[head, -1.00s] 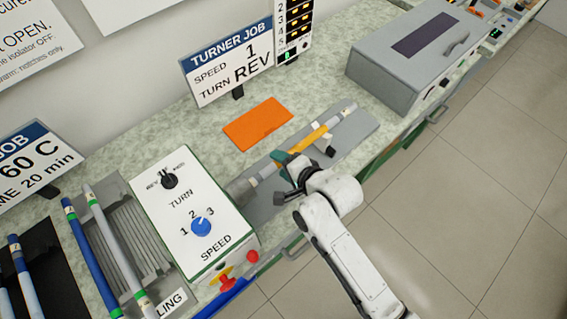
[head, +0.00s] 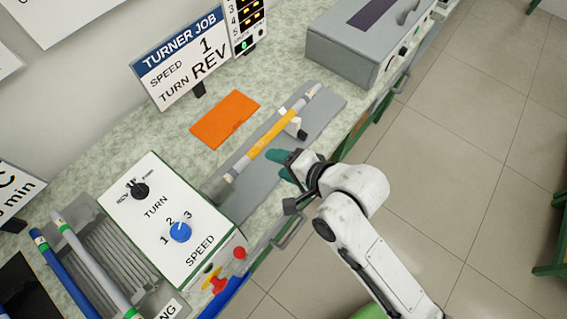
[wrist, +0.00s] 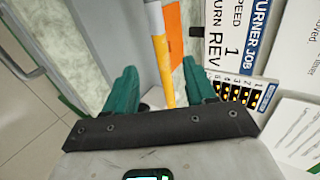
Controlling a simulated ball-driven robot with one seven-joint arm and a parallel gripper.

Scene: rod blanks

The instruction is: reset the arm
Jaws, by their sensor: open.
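My gripper (head: 281,166) has teal fingers and is open and empty in the head view. It is beside the grey turner bed, on its front side, apart from the rod. The rod (head: 268,132) is grey with an orange-yellow middle. It lies along the bed, its near end at the chuck (head: 217,187) and its middle by a white rest (head: 291,124). In the wrist view the two teal fingers (wrist: 160,88) stand wide apart, with the rod (wrist: 159,52) showing beyond and between them.
The control box (head: 165,225) has a blue speed knob, a turn knob and red buttons. A rack (head: 115,257) with rods stands at left. An orange mat (head: 225,120) and the job sign (head: 183,60) are behind the bed. A grey lidded box (head: 350,45) stands at far right.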

